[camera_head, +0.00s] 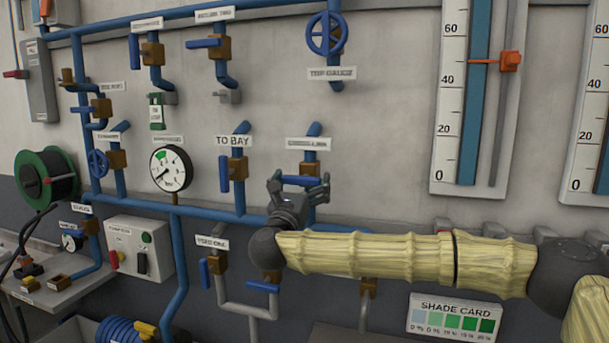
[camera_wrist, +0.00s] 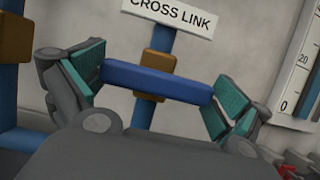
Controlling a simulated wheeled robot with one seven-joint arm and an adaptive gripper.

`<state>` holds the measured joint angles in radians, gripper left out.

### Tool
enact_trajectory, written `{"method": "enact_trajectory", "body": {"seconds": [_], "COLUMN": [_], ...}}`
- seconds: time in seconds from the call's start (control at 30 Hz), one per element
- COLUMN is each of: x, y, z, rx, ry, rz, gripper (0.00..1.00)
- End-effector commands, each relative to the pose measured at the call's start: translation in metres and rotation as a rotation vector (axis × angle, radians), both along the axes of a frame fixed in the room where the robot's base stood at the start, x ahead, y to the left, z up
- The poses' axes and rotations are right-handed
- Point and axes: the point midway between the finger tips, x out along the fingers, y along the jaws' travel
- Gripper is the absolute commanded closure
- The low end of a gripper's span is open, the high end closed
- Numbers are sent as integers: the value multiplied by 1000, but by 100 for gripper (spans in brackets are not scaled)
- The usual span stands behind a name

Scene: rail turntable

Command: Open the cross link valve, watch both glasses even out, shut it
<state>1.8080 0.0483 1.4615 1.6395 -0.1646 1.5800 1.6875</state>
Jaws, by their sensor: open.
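The cross link valve has a blue lever handle (camera_wrist: 157,82) and a brass body (camera_wrist: 156,64) on a blue pipe, under a sign (camera_wrist: 166,14) reading CROSS LINK. The handle lies crosswise to the pipe, slightly tilted. My gripper (camera_wrist: 160,86) is open, with one teal-padded finger near each end of the handle; I cannot tell whether they touch it. In the head view my gripper (camera_head: 299,183) is at this valve's handle (camera_head: 299,180). One glass (camera_head: 463,90) shows blue liquid high in the tube, near a red-orange marker. The second glass (camera_head: 597,120) is cut off at the right edge.
The TO BAY valve (camera_head: 238,168) stands left of my gripper, its handle along the pipe. A pressure gauge (camera_head: 171,169), a hose reel (camera_head: 47,178) and a pump box (camera_head: 139,249) are farther left. A shade card (camera_head: 455,317) is below my arm.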

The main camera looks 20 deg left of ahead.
Motion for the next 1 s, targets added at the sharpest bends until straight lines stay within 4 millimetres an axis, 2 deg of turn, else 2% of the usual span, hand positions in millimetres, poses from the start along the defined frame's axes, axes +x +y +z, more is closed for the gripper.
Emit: {"method": "enact_trajectory", "body": {"seconds": [0.4,0.57,1.0], "x": [8,8,6], "y": [1,1,2], "z": [0,0,1], "rx": [0,0,-53], "ry": [2,1,-5], "rz": [3,2,4], "gripper": [2,31,31]}}
